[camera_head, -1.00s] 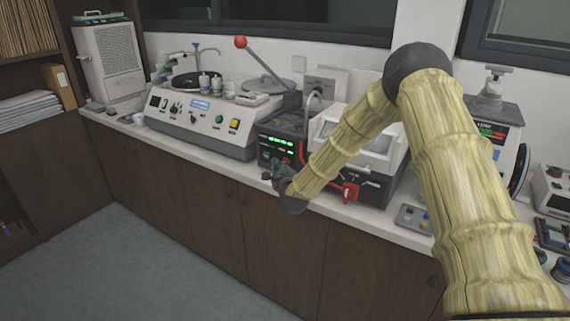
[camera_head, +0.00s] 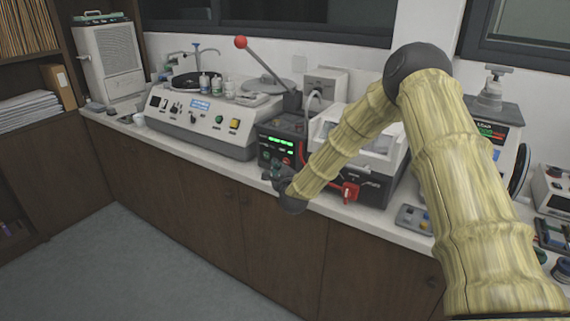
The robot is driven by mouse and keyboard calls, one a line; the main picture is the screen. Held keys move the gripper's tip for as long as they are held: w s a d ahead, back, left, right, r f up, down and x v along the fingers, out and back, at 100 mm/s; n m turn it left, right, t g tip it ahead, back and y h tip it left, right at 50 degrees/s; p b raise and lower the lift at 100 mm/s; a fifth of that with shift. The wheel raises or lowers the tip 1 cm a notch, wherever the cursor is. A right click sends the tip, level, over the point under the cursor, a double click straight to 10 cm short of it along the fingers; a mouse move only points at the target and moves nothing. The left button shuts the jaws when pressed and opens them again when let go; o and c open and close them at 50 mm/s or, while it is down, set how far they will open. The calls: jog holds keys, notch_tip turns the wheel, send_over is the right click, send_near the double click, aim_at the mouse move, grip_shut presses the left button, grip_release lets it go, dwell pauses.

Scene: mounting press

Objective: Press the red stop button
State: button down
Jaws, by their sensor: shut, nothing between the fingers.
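The mounting press is a dark unit on the counter with green lit displays (camera_head: 281,141) on its front panel. A small red spot, which looks like the red stop button (camera_head: 287,161), shows low on that panel, partly hidden by my gripper and wrist. My gripper (camera_head: 269,174) is shut and empty, right in front of the lower panel. I cannot tell whether its tips touch the button.
A lever with a red ball (camera_head: 240,42) rises behind the press. A red switch handle (camera_head: 350,192) sits on the white-lidded machine to the right. A grey polishing machine (camera_head: 200,120) stands to the left. The floor (camera_head: 180,260) in front is clear.

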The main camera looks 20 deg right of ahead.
jog(key=shift+w+d, duration=0.15)
jog(key=shift+w+d+b, duration=0.15)
jog(key=shift+b, duration=0.2)
jog(key=shift+w+d+b, duration=0.2)
jog(key=shift+d+b, duration=0.1)
dwell(1.0)
jog(key=shift+s+a, duration=0.45)
jog(key=shift+a, duration=0.15)
jog(key=shift+a+b, duration=0.1)
jog(key=shift+b, duration=0.2)
jog(key=s+a, duration=0.1)
jog(key=a, duration=0.1)
jog(key=s+a, duration=0.1)
jog(key=s, duration=0.1)
jog(key=shift+a+b, duration=0.4)
dwell(0.7)
